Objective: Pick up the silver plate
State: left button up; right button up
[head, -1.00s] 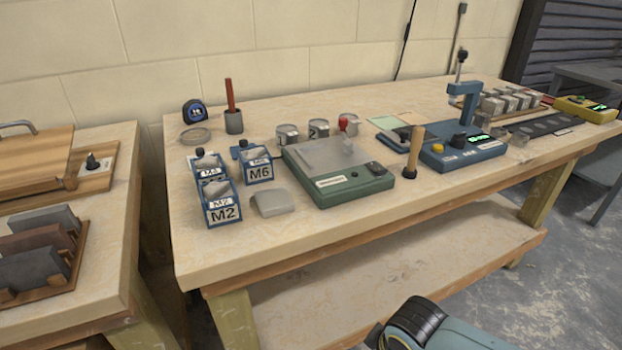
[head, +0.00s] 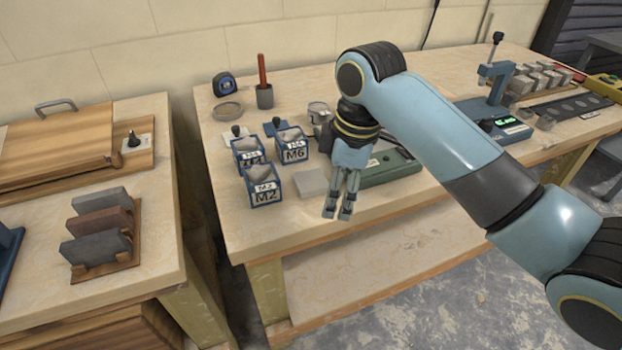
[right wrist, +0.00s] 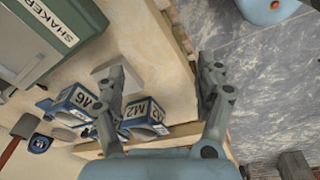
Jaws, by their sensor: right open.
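The silver plate (head: 312,182) is a small pale grey piece lying on the workbench, right of the M2 bin and in front of the green shaker. My right gripper (head: 338,212) is open and empty, pointing down near the bench's front edge, just right of and nearer than the plate. In the right wrist view, the fingers of the right gripper (right wrist: 163,78) are wide apart with the bench edge between them. The plate (right wrist: 102,70) shows there partly hidden behind the left-hand finger. My left gripper is not in view.
The blue M2 bin (head: 264,185) and M6 bin (head: 292,146) stand close left of and behind the plate. The green shaker (head: 388,169) is right of it, partly hidden by my right arm. A rack of stones (head: 100,235) is on the left bench.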

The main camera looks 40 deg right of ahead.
aim_at(311, 179)
jog(key=w+d+r+n+g+y, duration=0.1)
jog(key=w+d+r+n, duration=0.25)
jog(key=w+r, duration=0.35)
jog(key=shift+n, duration=0.65)
jog(key=f, duration=0.3)
jog(key=w+a+f, duration=0.1)
jog(key=f, duration=0.3)
jog(key=w+a+f, duration=0.1)
jog(key=f, duration=0.3)
jog(key=shift+w+a+f, duration=0.1)
jog(key=shift+a+f, duration=0.1)
jog(key=shift+a, duration=0.05)
jog(key=c, duration=1.1)
